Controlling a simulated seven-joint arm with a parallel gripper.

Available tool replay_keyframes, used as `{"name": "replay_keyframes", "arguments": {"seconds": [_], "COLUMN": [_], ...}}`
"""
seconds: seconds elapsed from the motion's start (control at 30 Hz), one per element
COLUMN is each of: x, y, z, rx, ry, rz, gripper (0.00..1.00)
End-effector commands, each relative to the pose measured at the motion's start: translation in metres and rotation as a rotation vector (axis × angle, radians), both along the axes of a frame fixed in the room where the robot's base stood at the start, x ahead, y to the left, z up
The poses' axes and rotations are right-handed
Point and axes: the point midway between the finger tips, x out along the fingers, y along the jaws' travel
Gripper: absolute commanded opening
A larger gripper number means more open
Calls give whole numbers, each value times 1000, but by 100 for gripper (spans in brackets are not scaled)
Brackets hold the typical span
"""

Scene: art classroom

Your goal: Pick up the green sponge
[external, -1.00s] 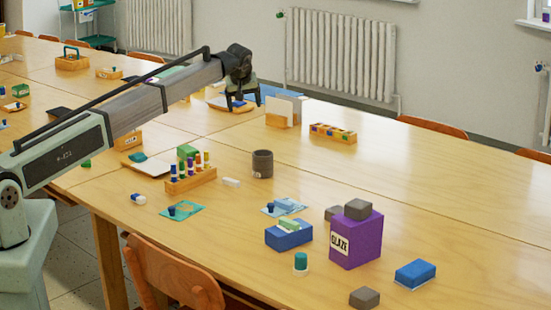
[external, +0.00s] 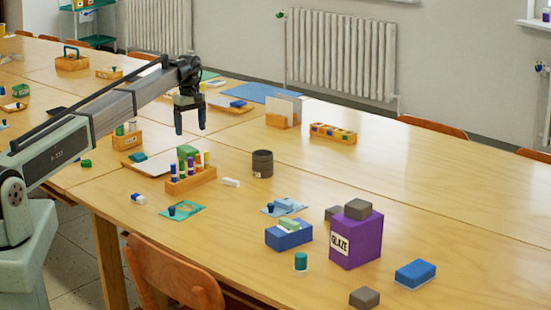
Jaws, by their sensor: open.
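My gripper (external: 190,128) is open and empty, its fingers pointing down. It hangs in the air and in the picture appears just above a green block (external: 187,151). That block shows behind a wooden rack of colored pots (external: 190,180), which hides its lower part. A paler green block (external: 289,225) lies on top of a blue box (external: 289,237) nearer the front. I cannot tell for sure which of the two green blocks is the sponge.
A dark grey cup (external: 262,163) stands right of the rack. A purple glaze box (external: 356,240) with a grey block on top stands front right, near a blue block (external: 415,273). A white panel (external: 288,108) stands upright behind. The table's right side is mostly clear.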

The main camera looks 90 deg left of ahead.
Motion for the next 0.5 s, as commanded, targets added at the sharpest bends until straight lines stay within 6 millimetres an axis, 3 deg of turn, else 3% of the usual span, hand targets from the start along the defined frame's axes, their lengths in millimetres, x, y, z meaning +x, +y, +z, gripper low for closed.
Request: {"name": "replay_keyframes", "arguments": {"seconds": [0.2,0.5], "x": [0,-1], "y": [-1,-3], "z": [-33,-50], "rx": [-1,1], "ry": [1,1], "rz": [-1,-1], "gripper": [83,83]}}
